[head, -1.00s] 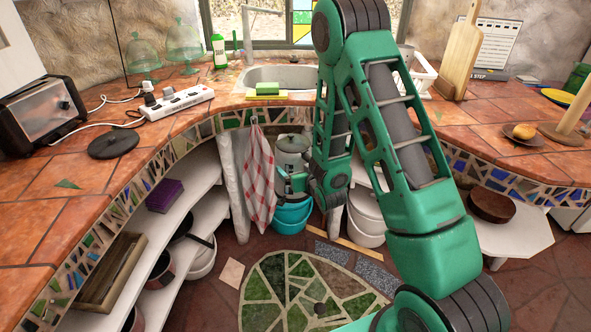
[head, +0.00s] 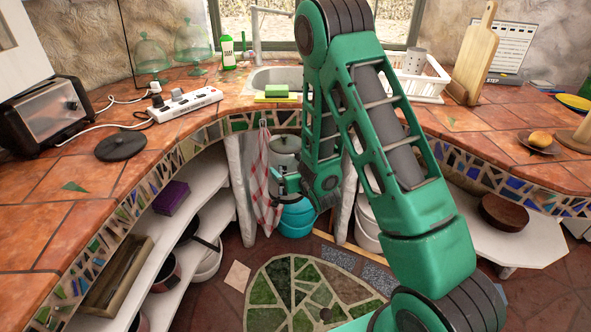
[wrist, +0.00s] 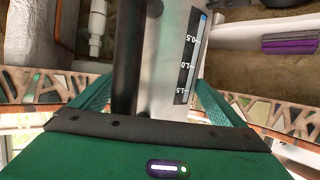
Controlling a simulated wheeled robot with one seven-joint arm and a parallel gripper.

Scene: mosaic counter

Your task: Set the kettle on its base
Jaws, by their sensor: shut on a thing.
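The grey kettle (head: 284,152) hangs in my gripper (head: 290,184), below counter height in front of the opening under the sink. In the wrist view its pale body (wrist: 165,70) shows a water scale (wrist: 188,60) and a black handle (wrist: 127,60). My gripper (wrist: 150,98) is shut on the kettle at its handle, with one green finger on each side. The handle hides part of the body. A flat black disc, which looks like the kettle's base (head: 120,146), lies on the left counter, well left of the kettle and apart from it.
A white power strip (head: 186,104) with cords and a toaster (head: 46,112) stand near the disc. The tiled counter edge (head: 160,168) curves between disc and kettle. A checked towel (head: 262,185) hangs beside the kettle. Counter in front of the disc is clear.

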